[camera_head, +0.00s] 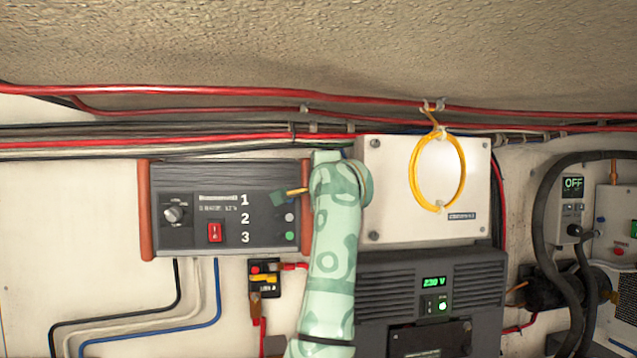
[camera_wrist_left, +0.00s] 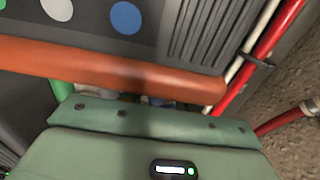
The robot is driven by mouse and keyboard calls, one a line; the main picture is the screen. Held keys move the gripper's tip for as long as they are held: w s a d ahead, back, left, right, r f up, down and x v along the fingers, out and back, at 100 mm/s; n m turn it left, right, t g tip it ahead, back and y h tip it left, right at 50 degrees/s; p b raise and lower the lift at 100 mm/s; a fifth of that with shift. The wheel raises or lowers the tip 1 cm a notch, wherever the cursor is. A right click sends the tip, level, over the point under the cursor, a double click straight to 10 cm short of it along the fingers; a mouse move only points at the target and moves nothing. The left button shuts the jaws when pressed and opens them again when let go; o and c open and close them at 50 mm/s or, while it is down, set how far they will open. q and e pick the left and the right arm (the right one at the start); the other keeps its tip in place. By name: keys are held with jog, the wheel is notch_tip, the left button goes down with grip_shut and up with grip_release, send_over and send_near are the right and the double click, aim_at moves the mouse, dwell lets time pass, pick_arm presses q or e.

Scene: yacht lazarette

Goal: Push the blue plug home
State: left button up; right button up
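The dark panel (camera_head: 225,180) numbered 1, 2, 3 is on the wall. Its right end is behind my patterned green left arm in the head view. In the left wrist view, blue (camera_wrist_left: 126,17) and white (camera_wrist_left: 57,10) dots sit on the panel face above its orange-brown end cheek (camera_wrist_left: 120,70). The body of my left gripper (camera_wrist_left: 150,150) lies along that cheek. A green piece (camera_wrist_left: 62,88) shows in the gap between them, with slight whitish and bluish bits beside it. The blue plug cannot be made out clearly. My left fingertips are hidden. My right gripper is not in view.
A white box (camera_head: 390,215) with a hanging yellow loop (camera_head: 412,175) stands right of my arm. A dark unit reading 230 V (camera_head: 432,275) is below it. Red and pale cables (camera_wrist_left: 265,45) run close above the panel. A small breaker (camera_head: 264,275) sits below the panel.

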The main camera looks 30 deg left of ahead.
pick_arm(q)
jog(key=b+v, duration=0.3)
jog(key=v, duration=0.5)
dwell(0.4)
